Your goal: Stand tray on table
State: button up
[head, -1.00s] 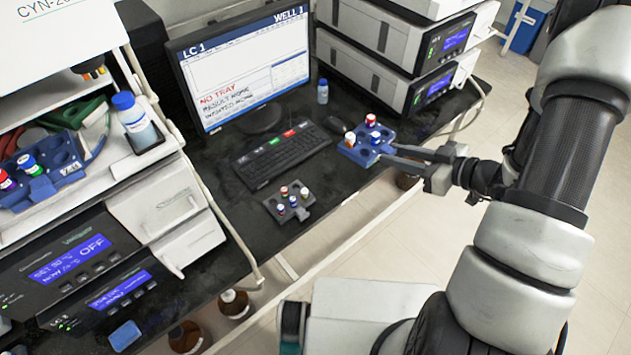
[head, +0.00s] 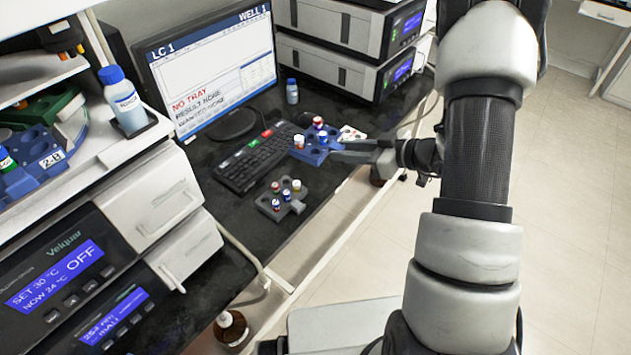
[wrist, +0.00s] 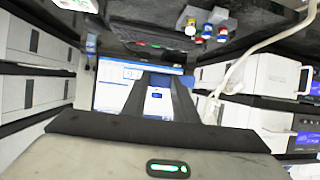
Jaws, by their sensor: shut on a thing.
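My gripper (head: 338,151) is shut on the edge of a blue tray (head: 312,156) in the head view. The tray looks about level and holds a few vials with red, blue and orange-white tops. It is over the table's (head: 245,238) front right part, right of the keyboard. I cannot tell whether its underside touches the table.
A dark grey rack (head: 281,208) with several capped vials stands left of and nearer than the tray. The keyboard (head: 250,163) and monitor (head: 205,75) are behind. A red-and-white card (head: 352,133) lies behind the tray. The table's front edge is close.

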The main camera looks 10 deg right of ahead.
jog(key=t+b, duration=0.1)
jog(key=b, duration=0.8)
send_over(335, 178)
jog(key=s, duration=0.1)
notch_tip(335, 178, down, 6)
jog(key=r, duration=0.1)
jog(key=w+m+b, duration=0.1)
jog(key=b, duration=0.1)
jog(key=shift+h, duration=0.3)
notch_tip(335, 178, down, 10)
jog(key=shift+f+b, duration=0.2)
jog(key=shift+b, duration=0.45)
jog(key=shift+f+b, duration=0.2)
jog(key=shift+b, duration=0.1)
jog(key=o, duration=1.1)
jog(key=shift+r, duration=0.15)
